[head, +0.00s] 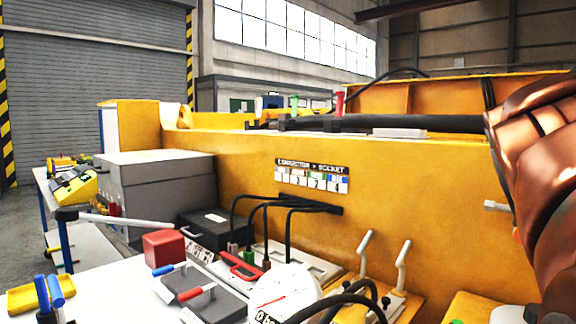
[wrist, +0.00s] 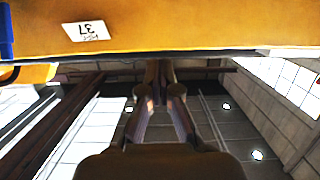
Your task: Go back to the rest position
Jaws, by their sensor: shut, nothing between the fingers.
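My gripper (wrist: 158,92) shows in the wrist view, its two dark fingers close together at the tips, with nothing between them. It points toward the underside of a yellow surface with a white label (wrist: 84,31) across the top of that view. I cannot tell how far apart they are. In the head view, part of my arm in reddish-brown covering fills the right edge, and the gripper itself does not show there.
A large yellow casting (head: 400,180) stands across the middle and right. A white bench holds a red block (head: 164,248), grey boxes (head: 160,185), a black case (head: 210,228) and cables. Two white-handled levers (head: 402,266) stand near the casting. Open floor (head: 25,225) lies at far left.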

